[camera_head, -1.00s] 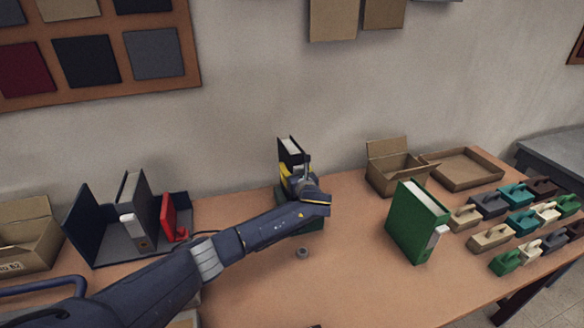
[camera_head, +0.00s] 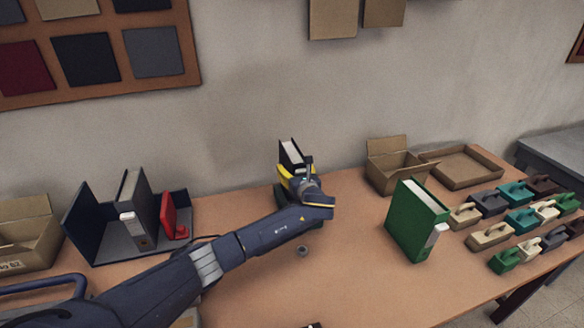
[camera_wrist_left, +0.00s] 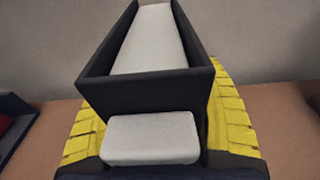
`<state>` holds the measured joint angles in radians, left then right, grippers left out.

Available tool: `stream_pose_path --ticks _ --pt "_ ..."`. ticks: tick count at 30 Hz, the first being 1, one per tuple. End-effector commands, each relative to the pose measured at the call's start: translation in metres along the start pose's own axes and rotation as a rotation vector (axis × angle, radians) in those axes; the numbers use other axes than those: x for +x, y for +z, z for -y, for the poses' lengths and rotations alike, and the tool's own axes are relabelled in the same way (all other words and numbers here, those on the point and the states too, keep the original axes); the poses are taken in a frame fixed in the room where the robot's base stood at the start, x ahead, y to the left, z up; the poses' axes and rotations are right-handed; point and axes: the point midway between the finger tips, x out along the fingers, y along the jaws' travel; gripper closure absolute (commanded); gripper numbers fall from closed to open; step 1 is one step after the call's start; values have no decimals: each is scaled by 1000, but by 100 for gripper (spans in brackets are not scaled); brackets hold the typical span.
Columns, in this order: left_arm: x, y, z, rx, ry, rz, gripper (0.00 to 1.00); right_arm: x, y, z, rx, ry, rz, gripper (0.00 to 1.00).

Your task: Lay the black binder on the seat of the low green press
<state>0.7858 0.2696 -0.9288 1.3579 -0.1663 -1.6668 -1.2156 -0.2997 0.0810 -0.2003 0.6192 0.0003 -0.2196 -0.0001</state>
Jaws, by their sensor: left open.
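The black binder (camera_head: 291,154) stands upright near the back middle of the table, its white pages facing up. It also shows in the left wrist view (camera_wrist_left: 145,88), with a white label block on its near side. My left gripper (camera_head: 287,176) is open, with its yellow fingers on either side of the binder; I cannot tell whether they touch it. The low green press (camera_head: 318,225) is under the gripper and mostly hidden by it, with only dark green edges showing. The binder's lower edge and its contact with the seat are hidden.
A green binder (camera_head: 412,225) stands to the right. Behind it are an open cardboard box (camera_head: 398,175) and a shallow tray (camera_head: 440,182). Several coloured handled blocks (camera_head: 521,219) fill the right side. A dark organiser (camera_head: 90,228) with a grey binder and red item stands left. The front middle is mostly clear.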

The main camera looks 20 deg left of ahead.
Motion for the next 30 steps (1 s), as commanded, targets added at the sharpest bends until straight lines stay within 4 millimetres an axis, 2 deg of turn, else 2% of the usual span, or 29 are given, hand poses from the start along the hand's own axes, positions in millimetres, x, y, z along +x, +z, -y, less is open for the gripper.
stream_pose_path --ticks 9,15,21,30 --pt "-57 -1 1 -2 -3 -2 32 0 0 1 0 -1 0 56" --pt "-83 0 0 -1 -1 -1 32 0 0 1 0 -1 0 56" --pt "-96 0 0 -1 -1 1 32 0 0 1 0 -1 0 56" --pt "-99 1 0 0 0 2 32 0 0 1 0 -1 0 56"
